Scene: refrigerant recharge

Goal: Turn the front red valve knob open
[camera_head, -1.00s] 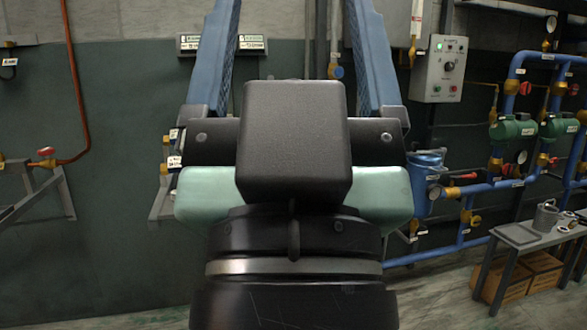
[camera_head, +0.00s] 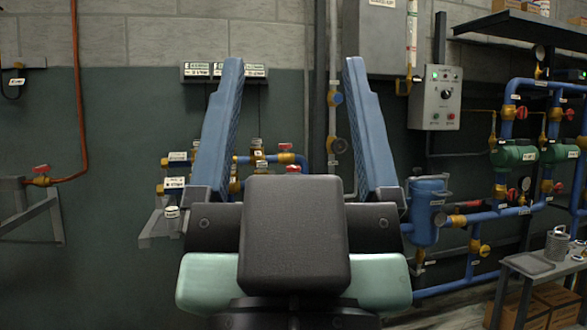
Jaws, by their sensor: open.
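My gripper (camera_head: 293,66) is open and empty. Its two blue fingers point up in the picture, wide apart, with the grey wall showing between them. Beyond it, low on the dark wall, is a blue pipe manifold (camera_head: 269,159) with brass fittings. Two red valve knobs show on it between the fingers, an upper one (camera_head: 286,146) and a lower one (camera_head: 294,168). Another red knob (camera_head: 41,169) is on a brass valve at far left. Which one is the front knob I cannot tell. My gripper touches none of them and hides part of the manifold.
A control box (camera_head: 436,97) hangs on the wall at right. A blue canister (camera_head: 427,212), blue pipes and green cylinders (camera_head: 514,155) stand right of my gripper. A low bench (camera_head: 535,267) with a metal can is at lower right. A copper pipe (camera_head: 80,100) runs down at left.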

